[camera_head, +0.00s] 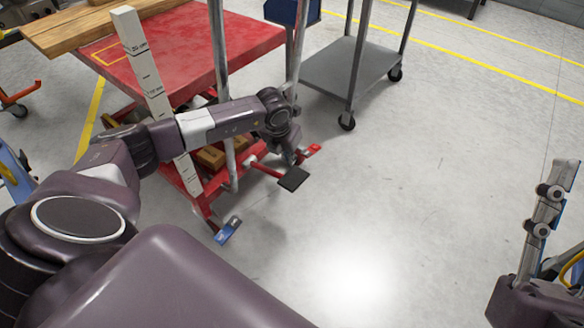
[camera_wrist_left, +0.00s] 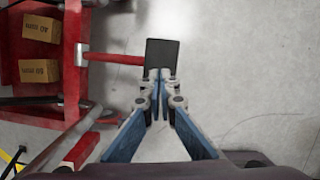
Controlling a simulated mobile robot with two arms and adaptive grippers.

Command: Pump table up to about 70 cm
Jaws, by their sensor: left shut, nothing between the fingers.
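The red lift table (camera_head: 190,50) stands at the upper left, with its top raised above a red base. A white measuring post (camera_head: 143,62) with black marks stands upright against its near side; I cannot read the marks clearly. A black foot pedal (camera_head: 293,179) sticks out from the base on a red bar; it also shows in the left wrist view (camera_wrist_left: 162,54). My left gripper (camera_wrist_left: 160,73) is shut and empty, its tips right at the pedal's near edge; I cannot tell whether they touch. My right gripper (camera_head: 553,195) is partly visible at the right edge.
A grey cart (camera_head: 350,68) stands behind. The floor at right is clear.

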